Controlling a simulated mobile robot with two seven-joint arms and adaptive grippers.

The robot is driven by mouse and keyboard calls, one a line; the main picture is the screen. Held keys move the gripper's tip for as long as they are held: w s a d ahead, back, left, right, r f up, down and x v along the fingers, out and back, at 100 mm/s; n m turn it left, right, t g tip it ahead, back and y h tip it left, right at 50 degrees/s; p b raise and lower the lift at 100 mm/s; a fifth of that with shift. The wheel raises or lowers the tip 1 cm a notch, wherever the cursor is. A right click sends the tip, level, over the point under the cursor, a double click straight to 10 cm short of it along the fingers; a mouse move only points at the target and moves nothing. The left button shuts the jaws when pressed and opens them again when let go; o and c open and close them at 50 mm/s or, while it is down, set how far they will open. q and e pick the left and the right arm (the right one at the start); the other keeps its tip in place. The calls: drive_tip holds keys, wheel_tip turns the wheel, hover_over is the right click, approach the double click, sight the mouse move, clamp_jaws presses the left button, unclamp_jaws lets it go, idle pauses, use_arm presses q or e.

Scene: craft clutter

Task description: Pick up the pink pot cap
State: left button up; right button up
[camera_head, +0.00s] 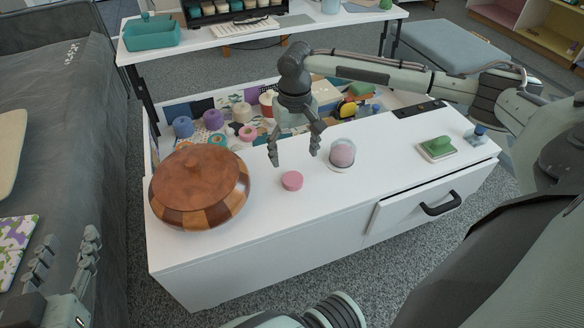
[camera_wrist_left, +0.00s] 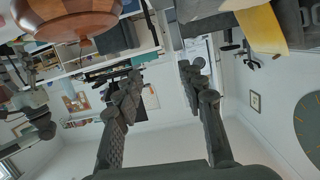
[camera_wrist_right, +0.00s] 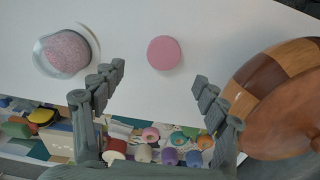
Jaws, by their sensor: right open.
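The pink pot cap (camera_head: 292,180), a small round disc, lies on the white cabinet top between the wooden pot and the glass dome. In the right wrist view the pink cap (camera_wrist_right: 164,52) lies beyond the fingertips, between their lines. My right gripper (camera_head: 294,154) is open and empty, pointing down just above and behind the cap, not touching it. Its spread fingers also show in the right wrist view (camera_wrist_right: 160,84). My left gripper (camera_head: 66,250) is at the lower left, off the cabinet, with fingers apart and empty in the left wrist view (camera_wrist_left: 160,82).
A large lidded wooden pot (camera_head: 199,187) stands left of the cap. A glass dome over a pink ball (camera_head: 342,155) stands close on the right. An open bin of yarn (camera_head: 213,119) is behind. The cabinet's front strip is clear.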

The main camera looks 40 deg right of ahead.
sight(293, 179)
wheel_tip(293, 179, down, 2)
drive_tip(key=shift+s+a+f+b, duration=0.1)
drive_tip(key=shift+a+f+b, duration=0.05)
drive_tip(key=shift+f+b, duration=0.2)
drive_tip(key=f, duration=0.2)
drive_tip(key=f+b, duration=0.1)
drive_tip(key=f, duration=0.1)
drive_tip(key=shift+a+f, duration=0.2)
drive_tip(key=shift+f, duration=0.25)
use_arm(q)
drive_tip(key=s+d+r+t+h, duration=0.1)
drive_tip(key=d+r+t+h, duration=0.2)
drive_tip(key=r, duration=0.7)
drive_tip(key=shift+d+t, duration=0.55)
drive_tip(key=shift+t, duration=0.45)
drive_tip(key=shift+s, duration=0.1)
use_arm(e)
drive_tip(key=c, duration=0.9)
